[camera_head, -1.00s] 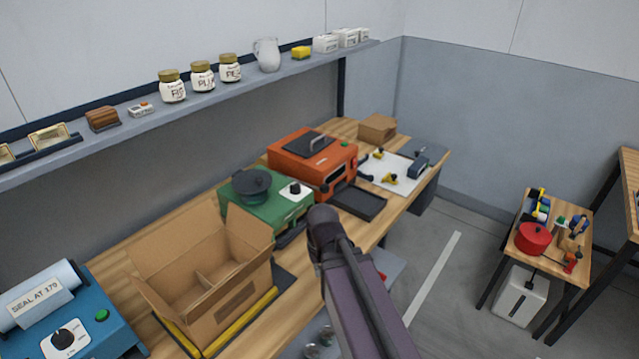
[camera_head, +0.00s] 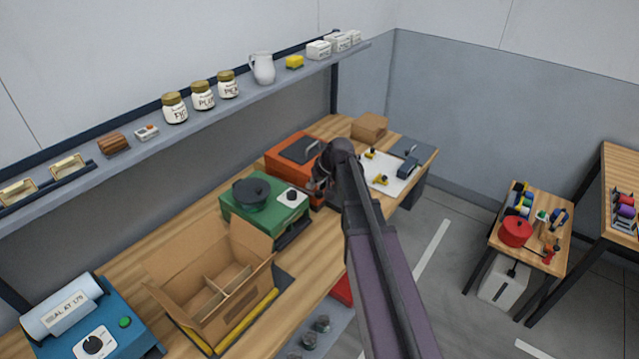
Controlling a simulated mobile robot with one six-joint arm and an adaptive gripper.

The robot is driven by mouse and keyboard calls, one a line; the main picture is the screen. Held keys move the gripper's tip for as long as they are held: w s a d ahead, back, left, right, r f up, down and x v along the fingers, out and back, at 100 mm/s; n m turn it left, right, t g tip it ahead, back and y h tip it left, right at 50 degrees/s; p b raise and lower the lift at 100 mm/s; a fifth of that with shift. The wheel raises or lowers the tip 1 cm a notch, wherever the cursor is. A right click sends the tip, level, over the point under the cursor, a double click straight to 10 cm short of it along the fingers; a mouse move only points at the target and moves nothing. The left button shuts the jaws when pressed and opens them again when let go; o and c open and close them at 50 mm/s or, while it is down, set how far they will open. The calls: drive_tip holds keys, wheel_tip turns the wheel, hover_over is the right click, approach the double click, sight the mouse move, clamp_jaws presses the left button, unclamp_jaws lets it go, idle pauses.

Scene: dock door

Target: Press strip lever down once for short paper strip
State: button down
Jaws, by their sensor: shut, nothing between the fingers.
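I cannot pick out a strip lever or a paper strip for certain. An orange machine (camera_head: 291,150) stands on the long wooden bench, with a dark plate and a handle on top; my arm covers its front right. A small dark grey device (camera_head: 408,168) sits at the right edge of a white board, too small to read. My gripper (camera_head: 321,188) shows partly beside my arm, in front of the orange machine. It is shut and empty. Whether it touches the machine is not clear.
A green cooker (camera_head: 262,217) with a dark pot (camera_head: 251,194), an open cardboard box (camera_head: 205,285) and a blue sealer (camera_head: 85,325) line the bench. A shelf (camera_head: 200,128) with jars runs above. A side table (camera_head: 556,215) holds a red pot (camera_head: 515,231). Floor between is clear.

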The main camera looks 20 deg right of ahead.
wheel_tip(320, 180, up, 4)
drive_tip(key=r+t+p, duration=0.1)
drive_tip(key=p, duration=0.1)
hover_over(319, 192)
drive_tip(key=w, duration=0.1)
drive_tip(key=shift+w+a+f+y, duration=0.1)
drive_tip(key=shift+a+f+y, duration=0.15)
drive_tip(key=shift+a+y, duration=0.15)
drive_tip(key=shift+f, duration=0.1)
drive_tip(key=f+b, duration=0.2)
drive_tip(key=f, duration=0.1)
drive_tip(key=f+b, duration=0.2)
drive_tip(key=b, duration=0.1)
drive_tip(key=s+f+b, duration=0.1)
drive_tip(key=f+b, duration=0.2)
drive_tip(key=shift+d+f, duration=0.3)
drive_tip(key=shift+d, duration=0.1)
